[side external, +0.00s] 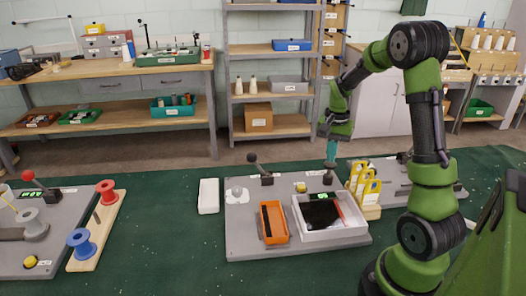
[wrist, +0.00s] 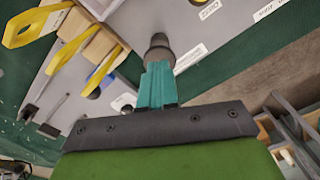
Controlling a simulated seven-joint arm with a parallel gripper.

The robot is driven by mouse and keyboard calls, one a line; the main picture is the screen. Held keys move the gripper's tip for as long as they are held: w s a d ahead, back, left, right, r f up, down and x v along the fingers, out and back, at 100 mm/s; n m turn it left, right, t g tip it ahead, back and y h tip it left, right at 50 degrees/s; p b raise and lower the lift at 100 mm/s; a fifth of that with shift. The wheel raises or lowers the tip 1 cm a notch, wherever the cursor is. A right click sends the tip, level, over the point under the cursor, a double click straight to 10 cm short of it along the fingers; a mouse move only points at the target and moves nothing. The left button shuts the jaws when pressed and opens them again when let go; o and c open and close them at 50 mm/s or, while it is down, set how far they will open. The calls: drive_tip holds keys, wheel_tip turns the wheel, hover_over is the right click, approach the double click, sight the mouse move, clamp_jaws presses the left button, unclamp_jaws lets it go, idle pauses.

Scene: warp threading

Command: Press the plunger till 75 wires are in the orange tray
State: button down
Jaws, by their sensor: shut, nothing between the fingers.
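The orange tray (side external: 286,236) sits on a grey board, with a dark strip inside; any wires in it are too small to count. The plunger (side external: 328,178) is a dark knob at the board's back right, and it also shows in the wrist view (wrist: 158,46). My gripper (side external: 331,160) is shut, its teal fingers together and pointing down at the plunger. In the wrist view the fingertips (wrist: 158,66) meet or nearly meet the knob; contact is unclear. A small green display (side external: 322,196) stands near the plunger, its digits unreadable.
A white tray (side external: 333,233) with dark contents sits right of the orange one. Yellow-handled tools (side external: 367,188) stand in a wooden block close right of the plunger. A black-knobbed lever (side external: 262,170) rises at the back left. A white box (side external: 208,196) lies left of the board.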

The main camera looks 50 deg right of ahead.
drive_tip(key=shift+f, duration=1.35)
drive_tip(key=shift+r, duration=1.8)
drive_tip(key=shift+r, duration=2.55)
